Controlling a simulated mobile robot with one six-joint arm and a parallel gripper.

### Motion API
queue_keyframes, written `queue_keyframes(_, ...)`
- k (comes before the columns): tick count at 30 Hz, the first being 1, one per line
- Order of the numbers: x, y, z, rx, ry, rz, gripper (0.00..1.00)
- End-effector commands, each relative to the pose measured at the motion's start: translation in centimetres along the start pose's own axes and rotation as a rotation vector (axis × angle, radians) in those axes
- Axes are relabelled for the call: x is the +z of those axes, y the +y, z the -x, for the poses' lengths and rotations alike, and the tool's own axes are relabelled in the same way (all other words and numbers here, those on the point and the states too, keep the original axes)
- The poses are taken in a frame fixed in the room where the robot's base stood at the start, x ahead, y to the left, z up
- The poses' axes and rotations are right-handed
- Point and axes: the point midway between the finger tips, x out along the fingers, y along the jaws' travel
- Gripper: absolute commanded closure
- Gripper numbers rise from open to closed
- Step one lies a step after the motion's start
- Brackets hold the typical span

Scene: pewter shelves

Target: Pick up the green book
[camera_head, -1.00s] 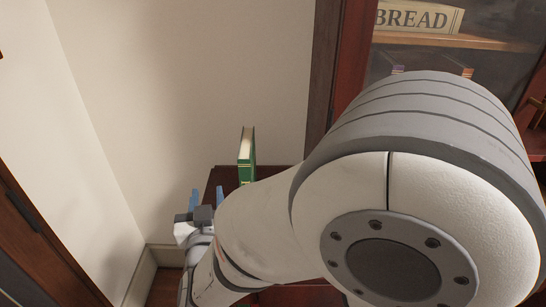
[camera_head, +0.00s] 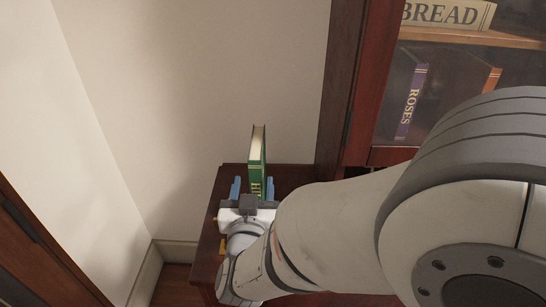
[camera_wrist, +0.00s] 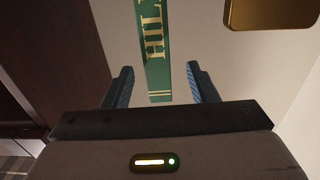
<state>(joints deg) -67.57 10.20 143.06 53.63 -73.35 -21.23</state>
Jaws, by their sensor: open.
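The green book (camera_head: 257,165) stands upright on a dark red wooden surface (camera_head: 209,232), its spine with gold letters toward me. My gripper (camera_head: 254,187) is open, with its blue fingers on either side of the book's lower spine in the head view. In the wrist view the green spine (camera_wrist: 155,50) shows between and beyond the two fingers (camera_wrist: 161,85), with gaps on both sides. I cannot tell whether the fingers reach past the spine. The book's lower end is partly hidden by my gripper in the head view.
A wall (camera_head: 190,90) rises behind and left of the surface. A glass-fronted cabinet (camera_head: 360,95) stands at right, with a purple book (camera_head: 411,100) and a BREAD sign (camera_head: 448,14) inside. A gold object (camera_wrist: 270,12) shows at the wrist view's upper right.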

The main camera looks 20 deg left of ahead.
Motion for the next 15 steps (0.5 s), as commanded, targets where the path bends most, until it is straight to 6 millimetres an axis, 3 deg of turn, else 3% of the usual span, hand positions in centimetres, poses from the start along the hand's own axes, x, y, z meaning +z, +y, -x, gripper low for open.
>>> queue_keyframes(15,0.6,0.2,-6.4,-0.001,0.000,0.000,0.47)
